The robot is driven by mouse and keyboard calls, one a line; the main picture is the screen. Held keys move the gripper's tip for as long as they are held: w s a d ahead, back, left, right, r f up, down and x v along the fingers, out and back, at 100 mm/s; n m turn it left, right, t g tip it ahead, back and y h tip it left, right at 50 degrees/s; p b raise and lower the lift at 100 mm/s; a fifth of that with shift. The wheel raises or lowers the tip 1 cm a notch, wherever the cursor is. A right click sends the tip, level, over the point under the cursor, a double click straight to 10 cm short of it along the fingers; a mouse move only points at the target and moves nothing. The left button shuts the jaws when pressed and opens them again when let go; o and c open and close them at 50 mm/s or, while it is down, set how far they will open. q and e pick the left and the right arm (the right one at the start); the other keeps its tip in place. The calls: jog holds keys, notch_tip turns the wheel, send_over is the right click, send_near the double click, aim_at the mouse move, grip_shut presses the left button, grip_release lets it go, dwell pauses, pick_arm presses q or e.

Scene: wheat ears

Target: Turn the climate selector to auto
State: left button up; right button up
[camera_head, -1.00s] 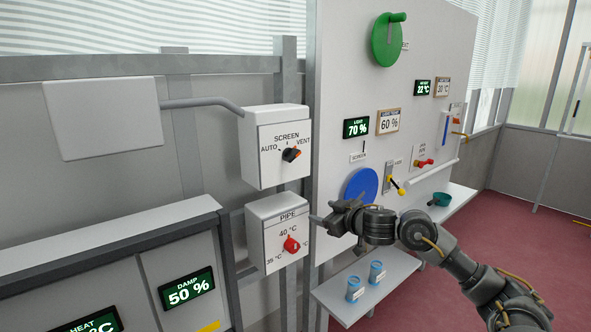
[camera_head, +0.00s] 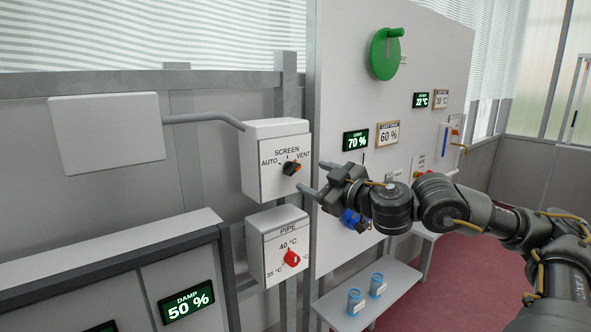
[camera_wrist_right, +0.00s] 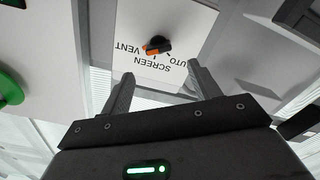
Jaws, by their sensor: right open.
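The climate selector is the black knob (camera_head: 291,168) with an orange pointer mark on the white SCREEN box (camera_head: 262,183), labelled AUTO at left and VENT at right. Its orange mark points toward VENT. In the right wrist view the knob (camera_wrist_right: 158,46) shows upside down beyond the fingers, with the orange end on the VENT side. My right gripper (camera_head: 313,178) is open and empty, just right of the SCREEN box, its fingers pointing at the knob without touching it. My left gripper is not in view.
The PIPE box (camera_head: 277,246) with a red knob (camera_head: 292,258) sits directly below. A big panel (camera_head: 335,110) with a green wheel (camera_head: 385,55) stands behind my right arm. A shelf with blue cups (camera_head: 355,301) is below. Space in front of the SCREEN box is clear.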

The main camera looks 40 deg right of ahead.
aim_at(295, 169)
jog(key=w+p, duration=0.6)
jog(key=w, duration=0.1)
jog(key=shift+w+d, duration=0.2)
jog(key=shift+w, duration=0.05)
jog(key=shift+w+p, duration=0.35)
jog(key=shift+w, duration=0.25)
jog(key=shift+c, duration=0.3)
jog(key=c, duration=0.9)
